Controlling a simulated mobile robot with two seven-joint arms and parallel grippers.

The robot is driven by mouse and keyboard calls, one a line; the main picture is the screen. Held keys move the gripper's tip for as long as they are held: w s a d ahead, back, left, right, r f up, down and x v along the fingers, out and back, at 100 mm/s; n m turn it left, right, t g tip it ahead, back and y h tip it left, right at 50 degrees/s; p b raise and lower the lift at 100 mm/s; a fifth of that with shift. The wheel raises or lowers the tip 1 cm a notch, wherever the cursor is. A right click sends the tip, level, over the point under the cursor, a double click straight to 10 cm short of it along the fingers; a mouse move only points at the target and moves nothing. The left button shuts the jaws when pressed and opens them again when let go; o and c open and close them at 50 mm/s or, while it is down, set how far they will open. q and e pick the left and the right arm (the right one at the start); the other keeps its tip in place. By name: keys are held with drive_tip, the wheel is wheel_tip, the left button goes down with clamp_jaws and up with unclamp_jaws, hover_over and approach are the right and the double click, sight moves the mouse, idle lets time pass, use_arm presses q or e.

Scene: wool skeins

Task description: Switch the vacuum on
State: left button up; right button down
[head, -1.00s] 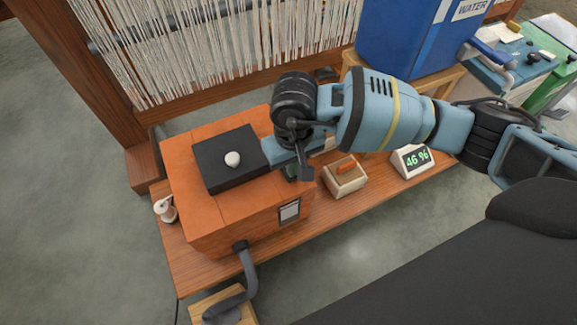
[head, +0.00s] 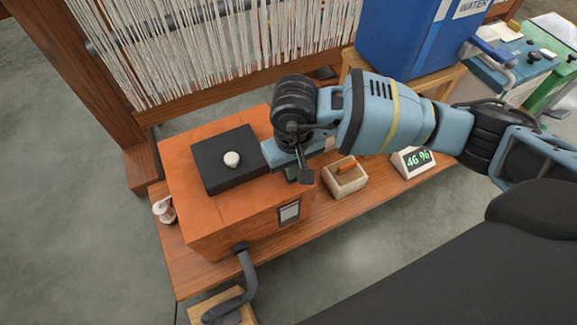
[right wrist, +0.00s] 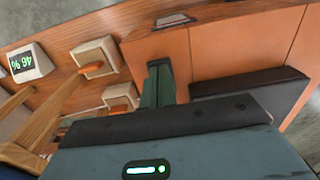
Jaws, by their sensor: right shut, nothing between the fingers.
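The vacuum seems to be the orange box (head: 215,205) with a grey hose (head: 248,275) from its front; I cannot be sure. A black block with a white knob (head: 232,159) sits on top. Right of it, a small beige box (head: 346,181) carries an orange lever (head: 346,166); which device it switches is unclear. The right wrist view shows two such boxes, with orange levers (right wrist: 93,67) and (right wrist: 118,109). My right gripper (right wrist: 160,85) is shut and empty, pointing down beside the orange box's right side, left of the levers. Contact cannot be told. My left gripper is not in view.
A display reading 46 % (head: 414,160) stands farther right on the wooden bench (head: 350,205). A white bottle (head: 164,210) stands at the bench's left end. A loom with pale threads (head: 215,50) and a blue water tank (head: 410,40) stand behind.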

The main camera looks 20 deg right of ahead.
drive_tip(key=shift+r, duration=0.1)
wheel_tip(320, 180, up, 7)
drive_tip(key=p, duration=0.3)
drive_tip(key=shift+p, duration=0.3)
drive_tip(key=shift+f, duration=0.2)
idle(0.5)
